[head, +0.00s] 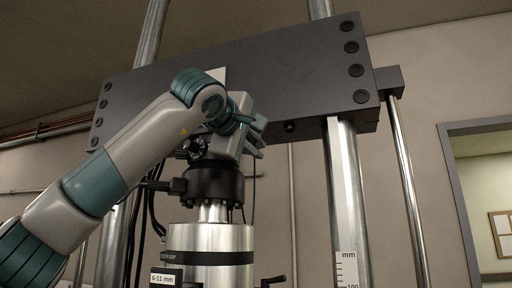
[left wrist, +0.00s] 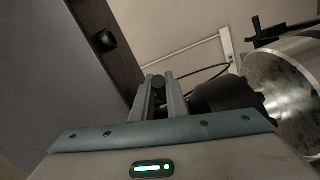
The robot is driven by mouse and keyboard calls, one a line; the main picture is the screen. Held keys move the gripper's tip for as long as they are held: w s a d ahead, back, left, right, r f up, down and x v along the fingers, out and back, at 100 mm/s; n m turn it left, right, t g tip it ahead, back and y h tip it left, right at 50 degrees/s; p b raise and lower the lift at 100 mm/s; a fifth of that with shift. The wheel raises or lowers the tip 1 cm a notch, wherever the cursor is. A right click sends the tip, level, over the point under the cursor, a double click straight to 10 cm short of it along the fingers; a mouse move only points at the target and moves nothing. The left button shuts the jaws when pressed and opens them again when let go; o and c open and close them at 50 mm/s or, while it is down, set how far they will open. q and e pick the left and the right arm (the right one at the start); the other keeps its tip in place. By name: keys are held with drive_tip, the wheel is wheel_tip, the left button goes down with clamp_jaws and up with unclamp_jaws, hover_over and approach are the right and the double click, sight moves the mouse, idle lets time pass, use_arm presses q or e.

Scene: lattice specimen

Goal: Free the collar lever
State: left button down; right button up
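My left gripper (head: 262,138) is beside the dark crosshead, above and to the right of the black bolted collar (head: 213,186). Its two fingers stand apart; the left wrist view shows them too (left wrist: 159,100). A small dark knob (left wrist: 158,81) shows in the gap between the fingers there; I cannot tell whether they touch it. A black lever-like handle (head: 272,281) is at the right of the silver cylinder, low in the head view; a similar handle (left wrist: 285,30) is at upper right in the wrist view. I cannot tell which part is the collar lever. My right gripper is out of view.
The dark crosshead (head: 290,75) spans the frame behind my arm. Steel columns (head: 347,190) stand on either side. Black cables hang left of the collar. Open space lies right of the cylinder, before the column.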

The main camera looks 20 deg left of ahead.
use_arm(q)
drive_tip(key=shift+s+a+m+h+p, duration=0.1)
drive_tip(key=shift+a+m+h+p, duration=0.1)
drive_tip(key=shift+m+h+p, duration=0.25)
drive_tip(key=shift+s+a+m+h+p, duration=0.1)
drive_tip(key=shift+a+m+h, duration=0.15)
drive_tip(key=shift+h, duration=0.4)
drive_tip(key=m+h+p, duration=0.1)
drive_tip(key=m+g+h+p, duration=0.1)
drive_tip(key=h, duration=0.1)
drive_tip(key=a+m+g+h+p, duration=0.1)
drive_tip(key=shift+s+h, duration=0.4)
drive_tip(key=shift+f, duration=0.1)
drive_tip(key=c, duration=2)
unclamp_jaws()
drive_tip(key=shift+a, duration=0.1)
drive_tip(key=shift+s, duration=0.15)
